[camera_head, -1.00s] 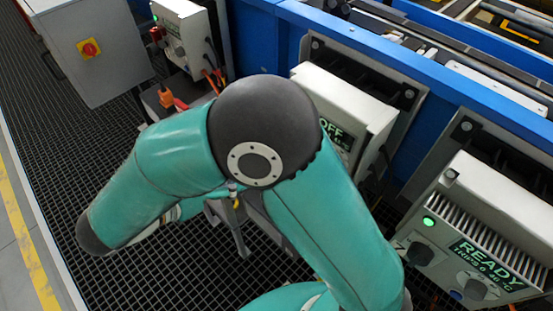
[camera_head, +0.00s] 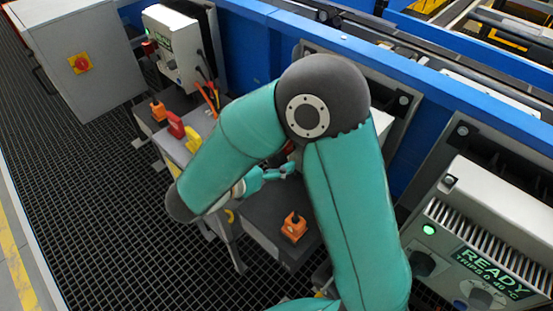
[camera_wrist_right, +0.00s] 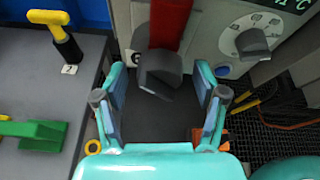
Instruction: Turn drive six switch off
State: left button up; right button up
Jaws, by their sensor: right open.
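My right gripper (camera_wrist_right: 160,74) is open in the right wrist view, its two fingers on either side of a dark grey switch knob (camera_wrist_right: 160,66) on a light drive panel (camera_wrist_right: 210,55). Gaps show between the knob and both fingers. In the head view my right gripper (camera_head: 272,172) is small and partly covered by my arm. The drive cabinet (camera_head: 381,122) behind that arm is mostly hidden, and its display cannot be read. No readable number marks it as drive six. My left gripper is not in view.
A red strip (camera_wrist_right: 170,22) stands behind the knob; a dial (camera_wrist_right: 251,42) is to its right. An orange-handled device (camera_head: 293,226) sits below the arm. A drive showing READY (camera_head: 480,262) is at right.

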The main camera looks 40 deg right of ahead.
jog(key=shift+d+f, duration=0.25)
jog(key=shift+d, duration=0.3)
jog(key=c, duration=1.1)
jog(key=shift+r+n+p, duration=0.3)
jog(key=shift+p, duration=0.7)
jog(key=shift+c, duration=0.2)
jog(key=shift+g+p, duration=0.3)
jog(key=shift+g, duration=0.1)
jog(key=shift+f, duration=0.25)
jog(key=o, duration=1.1)
jog(key=shift+w, duration=0.1)
jog(key=shift+o, duration=0.2)
